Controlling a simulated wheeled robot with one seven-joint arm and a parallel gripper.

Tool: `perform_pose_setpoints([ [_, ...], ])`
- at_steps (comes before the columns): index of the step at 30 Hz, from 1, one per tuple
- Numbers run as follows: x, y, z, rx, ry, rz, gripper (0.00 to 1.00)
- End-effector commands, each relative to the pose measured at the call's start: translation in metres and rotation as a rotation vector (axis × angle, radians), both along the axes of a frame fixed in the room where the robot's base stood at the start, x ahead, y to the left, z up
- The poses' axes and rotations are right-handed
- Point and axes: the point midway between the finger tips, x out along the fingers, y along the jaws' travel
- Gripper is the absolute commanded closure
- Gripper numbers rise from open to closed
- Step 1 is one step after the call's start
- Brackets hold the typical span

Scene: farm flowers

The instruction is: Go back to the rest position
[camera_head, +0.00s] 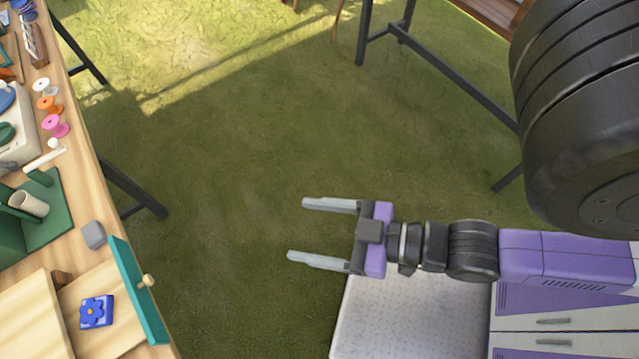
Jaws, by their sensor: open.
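My gripper (318,233) is in the middle of the head view, over the green grass floor. Its two pale grey fingers are spread well apart and point left, with nothing between them. The purple and black arm reaches in from the right, and the gripper hangs clear of the table on the left by a wide gap. A blue block with a flower shape (96,312) lies in an open drawer (100,283) with a teal front (137,290) and a wooden knob.
The wooden table (84,192) along the left edge holds spools (50,104), a green stand (50,215) and a grey block (93,234). Its dark legs stand on the grass. Another table's dark frame (440,72) stands at top right. The grass (230,130) between is clear.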

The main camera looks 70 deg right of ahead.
Motion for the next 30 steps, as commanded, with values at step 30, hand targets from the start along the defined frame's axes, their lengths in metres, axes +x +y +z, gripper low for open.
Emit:
perform_pose_setpoints([
  [30, -0.028, -0.004, 0.027, 0.011, -0.005, -0.048, 0.26],
])
